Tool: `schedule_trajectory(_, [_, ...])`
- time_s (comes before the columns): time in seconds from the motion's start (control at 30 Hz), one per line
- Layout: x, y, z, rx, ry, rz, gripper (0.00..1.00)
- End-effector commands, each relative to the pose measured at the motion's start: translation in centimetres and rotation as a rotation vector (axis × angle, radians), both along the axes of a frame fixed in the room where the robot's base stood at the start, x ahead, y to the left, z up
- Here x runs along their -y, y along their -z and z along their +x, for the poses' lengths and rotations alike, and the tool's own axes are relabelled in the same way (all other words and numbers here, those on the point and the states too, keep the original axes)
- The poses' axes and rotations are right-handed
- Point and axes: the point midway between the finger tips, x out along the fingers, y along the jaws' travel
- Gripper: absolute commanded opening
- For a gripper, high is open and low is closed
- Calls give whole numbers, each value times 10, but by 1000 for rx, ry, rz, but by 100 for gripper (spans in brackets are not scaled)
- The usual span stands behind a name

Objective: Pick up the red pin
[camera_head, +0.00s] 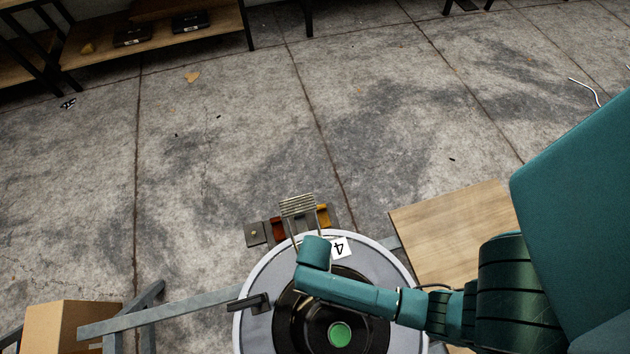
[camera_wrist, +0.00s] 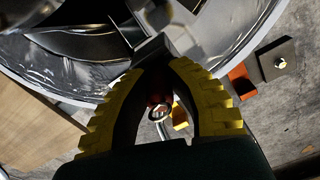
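In the wrist view, my gripper (camera_wrist: 154,84) has two yellow ribbed fingers with dark inner faces. A small dark red piece with a pale ring, apparently the red pin (camera_wrist: 157,103), shows in the narrow gap between them. I cannot tell whether the fingers press on it or only stand around it. A grey bar lies just past the fingertips.
A wooden board (camera_head: 450,230) is at right, a cardboard box (camera_head: 70,327) at lower left. Open concrete floor lies beyond.

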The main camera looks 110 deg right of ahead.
Motion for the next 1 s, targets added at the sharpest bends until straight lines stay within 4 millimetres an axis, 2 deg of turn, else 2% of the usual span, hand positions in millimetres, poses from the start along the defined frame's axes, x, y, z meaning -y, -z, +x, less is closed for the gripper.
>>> schedule_trajectory(0.37, [0, -3, 0, 1, 0, 0, 0])
schedule_trajectory(0.47, [1, -18, 1, 2, 0, -2, 0])
schedule_trajectory(0.7, [0, -76, 1, 2, 0, -2, 0])
schedule_trajectory(1.0, [0, -113, 0, -1, 0, 0, 0])
